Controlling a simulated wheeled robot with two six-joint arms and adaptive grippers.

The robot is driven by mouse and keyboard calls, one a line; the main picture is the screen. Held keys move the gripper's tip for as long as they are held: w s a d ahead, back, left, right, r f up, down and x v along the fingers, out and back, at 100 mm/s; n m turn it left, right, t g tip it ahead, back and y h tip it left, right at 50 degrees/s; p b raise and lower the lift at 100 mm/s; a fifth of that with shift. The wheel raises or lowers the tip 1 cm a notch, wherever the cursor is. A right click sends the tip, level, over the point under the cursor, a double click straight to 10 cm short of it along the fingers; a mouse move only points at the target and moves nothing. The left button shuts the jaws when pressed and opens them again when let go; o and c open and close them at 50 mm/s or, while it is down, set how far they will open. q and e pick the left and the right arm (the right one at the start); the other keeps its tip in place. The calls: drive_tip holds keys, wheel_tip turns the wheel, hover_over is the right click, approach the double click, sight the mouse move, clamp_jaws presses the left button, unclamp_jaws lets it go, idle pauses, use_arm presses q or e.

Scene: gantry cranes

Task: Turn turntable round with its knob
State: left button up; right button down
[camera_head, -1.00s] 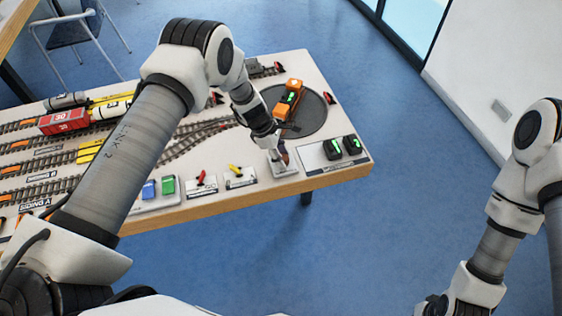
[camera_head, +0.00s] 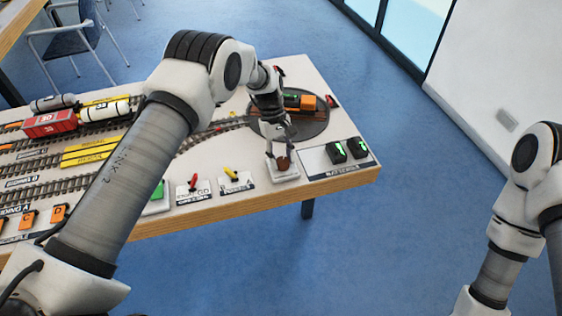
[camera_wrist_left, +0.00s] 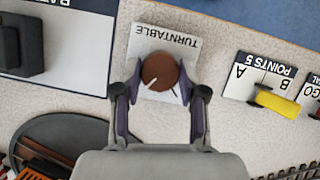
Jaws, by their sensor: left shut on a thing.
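The brown round knob (camera_head: 284,164) stands on a white plate (camera_head: 287,177) near the table's front edge. In the left wrist view the knob (camera_wrist_left: 161,70) has a white pointer line aimed to the lower left, and its plate (camera_wrist_left: 150,38) reads TURNTABLE. My left gripper (camera_head: 279,154) comes down from above and is shut on the knob; its fingers (camera_wrist_left: 160,92) lie on both sides of it. The dark round turntable (camera_head: 318,130) is just behind, partly hidden by my gripper. An orange locomotive (camera_head: 306,102) sits on it, roughly crosswise. My right gripper is out of view.
Right of the knob is a panel (camera_head: 318,160) with two dark blocks with green lights. Left of it are a yellow lever (camera_head: 231,173) and a red lever (camera_head: 194,182). Tracks with wagons (camera_head: 54,122) fill the table's left side.

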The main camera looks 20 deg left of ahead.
use_arm(q)
drive_tip(key=shift+s+d+f+m+g+y+b, duration=0.15)
drive_tip(key=shift+m+b, duration=0.1)
drive_tip(key=shift+m, duration=0.3)
drive_tip(key=shift+w+a+m+g+y+b, duration=0.15)
drive_tip(key=shift+m+b, duration=0.1)
drive_tip(key=shift+m, duration=0.3)
drive_tip(key=shift+s+d, duration=0.1)
drive_tip(key=o, duration=1.1)
drive_tip(key=shift+o, duration=0.2)
drive_tip(key=v, duration=1.2)
drive_tip(key=shift+d, duration=0.1)
